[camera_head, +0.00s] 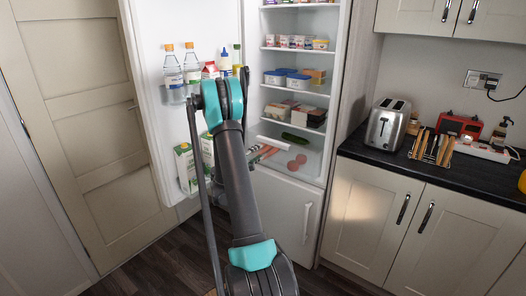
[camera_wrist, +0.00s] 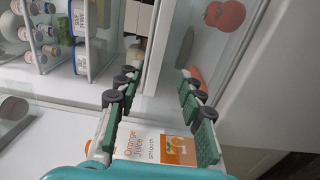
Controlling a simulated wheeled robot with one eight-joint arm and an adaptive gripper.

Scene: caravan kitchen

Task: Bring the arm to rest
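My arm reaches forward in the head view to the open fridge (camera_head: 333,100). The gripper is mostly hidden behind the arm there, by the lower shelves. In the wrist view my gripper (camera_wrist: 158,75) is open, its two green-padded fingers apart with a clear gap between the tips. An orange juice carton (camera_wrist: 165,148) shows low between the finger bases. It seems to lie beyond the fingers, and I cannot tell whether they touch it. Red tomatoes (camera_wrist: 225,15) and a green cucumber (camera_wrist: 184,47) lie in the fridge past the fingertips.
The fridge door (camera_head: 150,80) stands open at left, with bottles (camera_head: 173,75) and cartons (camera_head: 186,165) in its racks. Tubs (camera_head: 286,78) fill the shelves. At right, a toaster (camera_head: 387,124) and rack (camera_head: 432,147) stand on the counter (camera_head: 480,172). Some floor (camera_head: 160,265) is clear.

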